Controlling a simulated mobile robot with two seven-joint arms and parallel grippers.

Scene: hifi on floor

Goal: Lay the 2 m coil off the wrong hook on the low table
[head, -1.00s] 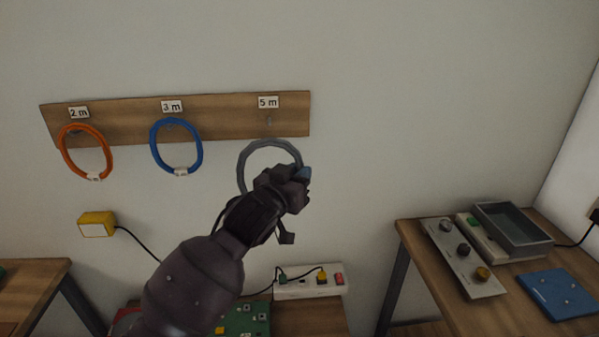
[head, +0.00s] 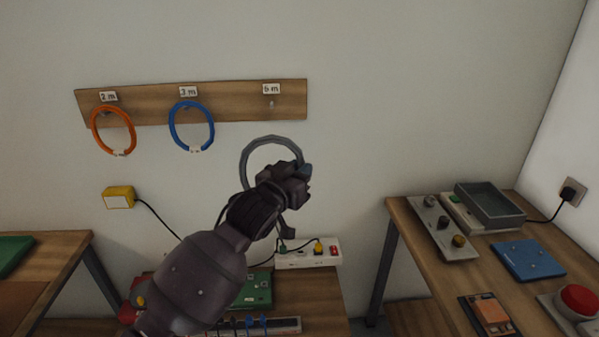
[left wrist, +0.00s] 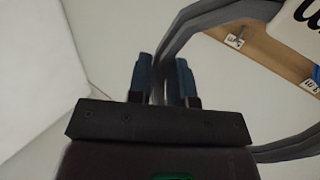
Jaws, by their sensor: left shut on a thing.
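A grey coil (head: 258,146) is held by my left gripper (head: 303,172), which is shut on its right side, in front of the wall below the hook board. In the left wrist view the coil (left wrist: 185,28) runs between the two blue fingertips (left wrist: 163,80). The hook (head: 271,104) under the right-hand label is bare; that label's digit is hard to read now. An orange coil (head: 132,130) hangs under the 2 m label, and a blue coil (head: 172,128) hangs under the 3 m label. The low table (head: 325,290) is below my arm, partly hidden. My right gripper is not in view.
A white power strip (head: 293,262) and a green circuit board (head: 258,290) sit on the low table. A higher table (head: 400,215) at right holds a control panel, a grey tray (head: 488,205) and a red button (head: 578,300). A yellow adapter (head: 118,197) is on the wall.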

